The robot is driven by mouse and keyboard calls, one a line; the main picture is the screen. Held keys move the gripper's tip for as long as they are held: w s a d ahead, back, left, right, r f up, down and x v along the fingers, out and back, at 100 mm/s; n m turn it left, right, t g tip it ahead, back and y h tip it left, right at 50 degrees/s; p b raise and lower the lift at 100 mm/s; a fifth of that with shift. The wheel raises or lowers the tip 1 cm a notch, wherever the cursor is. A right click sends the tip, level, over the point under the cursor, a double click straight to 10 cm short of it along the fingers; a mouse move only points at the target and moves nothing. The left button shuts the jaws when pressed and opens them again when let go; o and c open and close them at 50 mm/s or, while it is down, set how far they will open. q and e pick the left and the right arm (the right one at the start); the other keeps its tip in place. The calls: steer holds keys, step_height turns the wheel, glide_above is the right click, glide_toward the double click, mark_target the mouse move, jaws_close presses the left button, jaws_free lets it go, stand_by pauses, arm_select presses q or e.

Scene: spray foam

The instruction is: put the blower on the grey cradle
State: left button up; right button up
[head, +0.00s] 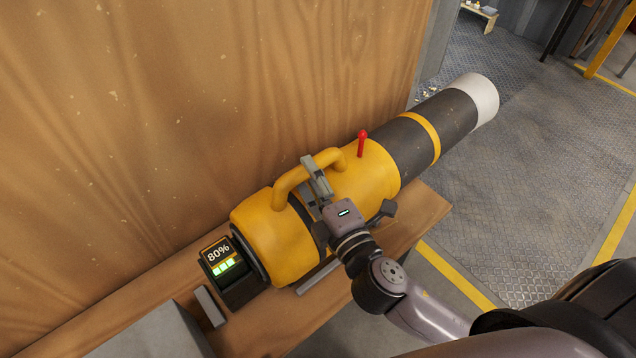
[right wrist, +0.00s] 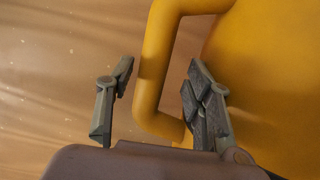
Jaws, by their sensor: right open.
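The yellow blower (head: 350,185) lies along the wooden ledge, with its black, white-tipped nozzle pointing to the upper right in the head view. Its yellow handle (head: 290,180) arches over the body, and a red lever (head: 362,143) stands up beside it. My right gripper (head: 315,178) is at the handle. In the right wrist view the handle (right wrist: 152,75) passes between the two spread fingers (right wrist: 158,95), with a gap visible on the left side. A grey bar (head: 319,277) shows beneath the blower; I cannot tell whether it belongs to the cradle. My left gripper is not in view.
A tall wooden panel (head: 180,110) rises behind the blower. The wooden ledge (head: 265,320) is narrow. A display reading 80% (head: 220,258) sits at the blower's rear end, near a grey box (head: 155,338). Open metal floor (head: 540,170) lies to the right.

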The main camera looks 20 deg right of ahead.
steer(key=s+d, duration=0.1)
steer(key=s, duration=1)
steer(key=shift+s+d+r, duration=0.2)
steer(key=shift+s+d, duration=0.1)
steer(key=shift+s, duration=0.1)
